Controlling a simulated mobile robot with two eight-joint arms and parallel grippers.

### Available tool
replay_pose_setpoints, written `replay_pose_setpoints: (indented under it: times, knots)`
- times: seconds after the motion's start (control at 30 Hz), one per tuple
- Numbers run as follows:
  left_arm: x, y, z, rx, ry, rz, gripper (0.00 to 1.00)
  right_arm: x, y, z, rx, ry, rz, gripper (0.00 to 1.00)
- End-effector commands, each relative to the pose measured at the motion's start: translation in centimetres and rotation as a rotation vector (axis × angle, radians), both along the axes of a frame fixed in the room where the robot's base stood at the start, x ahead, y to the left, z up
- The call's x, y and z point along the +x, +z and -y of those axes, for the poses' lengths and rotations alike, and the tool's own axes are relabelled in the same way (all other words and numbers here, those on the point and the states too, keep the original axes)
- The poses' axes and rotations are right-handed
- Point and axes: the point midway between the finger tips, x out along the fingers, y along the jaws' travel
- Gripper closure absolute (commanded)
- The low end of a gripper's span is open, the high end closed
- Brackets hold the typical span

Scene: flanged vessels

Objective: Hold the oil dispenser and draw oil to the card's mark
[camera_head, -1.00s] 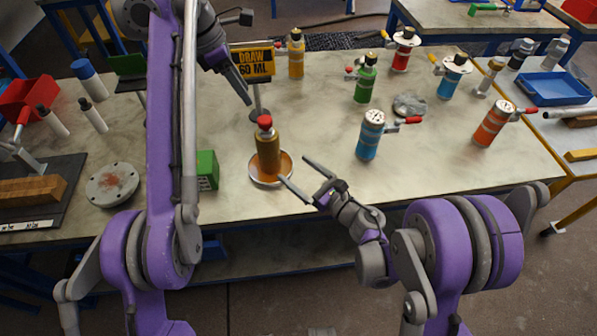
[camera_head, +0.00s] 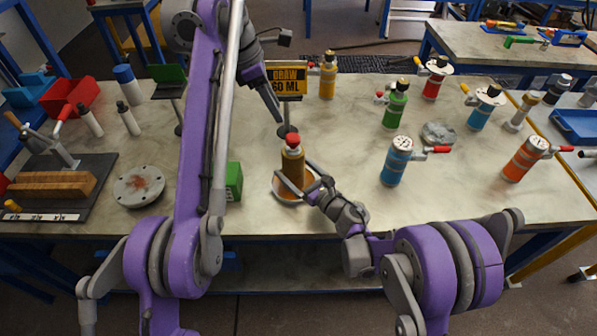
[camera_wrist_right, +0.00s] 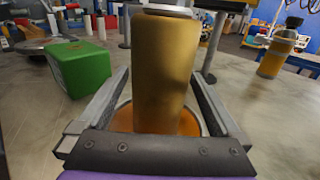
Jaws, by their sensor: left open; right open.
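The oil dispenser (camera_head: 292,160), an amber cylinder with a red top, stands upright in a shallow round dish (camera_head: 283,200) of orange liquid. My right gripper (camera_head: 296,178) is open, with one finger on each side of the dispenser's lower body. In the right wrist view the dispenser (camera_wrist_right: 162,70) stands between the two fingers, and its top is cut off. A card (camera_head: 287,79) reading "DRAW 60 ML" stands behind it on a post. My left gripper (camera_head: 277,105) is open, raised near the card, above and behind the dispenser.
A green block (camera_head: 234,181) stands left of the dish. A blue vessel (camera_head: 396,161) with a red handle stands to the right, with several other coloured vessels behind it. A flanged disc (camera_head: 138,186) lies at left.

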Motion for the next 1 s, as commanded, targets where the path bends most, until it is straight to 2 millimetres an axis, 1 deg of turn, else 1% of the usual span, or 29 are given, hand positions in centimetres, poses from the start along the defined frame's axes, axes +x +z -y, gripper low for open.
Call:
replay_pose_setpoints:
  times: [0.13, 0.27, 0.3, 0.37, 0.4, 0.47, 0.5, 0.57, 0.6, 0.7, 1.0]
  knots:
    - [0.00, 0.00, 0.00, 0.000, 0.000, 0.000, 0.50, -0.01, 0.00, 0.01, 0.000, 0.000, 0.000, 0.00]
    - [0.00, 0.00, 0.00, 0.000, 0.000, 0.000, 0.50, -0.02, 0.01, 0.02, 0.001, 0.000, -0.001, 0.23]
    - [0.00, 0.00, 0.00, 0.000, 0.000, 0.000, 0.50, -0.02, 0.01, 0.02, 0.001, 0.000, -0.001, 0.31]
    - [0.00, 0.00, 0.00, 0.000, 0.000, 0.000, 0.50, -0.02, 0.01, 0.02, 0.001, 0.000, -0.001, 0.41]
    - [0.00, 0.00, 0.00, 0.000, 0.000, 0.000, 0.50, -0.02, 0.01, 0.02, 0.001, 0.000, -0.001, 0.49]
    - [0.00, 0.00, 0.00, 0.000, 0.000, 0.000, 0.50, -0.03, 0.01, 0.02, 0.001, 0.000, -0.001, 0.59]
    - [0.00, 0.00, 0.00, 0.000, 0.000, 0.000, 0.50, -0.03, 0.01, 0.02, 0.001, 0.000, -0.001, 0.67]
    - [0.00, 0.00, 0.00, 0.000, 0.000, 0.000, 0.50, -0.03, 0.01, 0.03, 0.001, 0.000, -0.001, 0.77]
    - [0.00, 0.00, 0.00, 0.000, 0.000, 0.000, 0.50, -0.03, 0.01, 0.02, 0.001, 0.000, -0.001, 0.85]
    - [0.00, 0.00, 0.00, 0.000, 0.000, 0.000, 0.50, -0.03, 0.01, 0.04, 0.001, 0.000, -0.001, 1.00]
    - [0.00, 0.00, 0.00, 0.000, 0.000, 0.000, 0.50, -0.03, 0.01, 0.04, 0.001, 0.000, -0.001, 1.00]
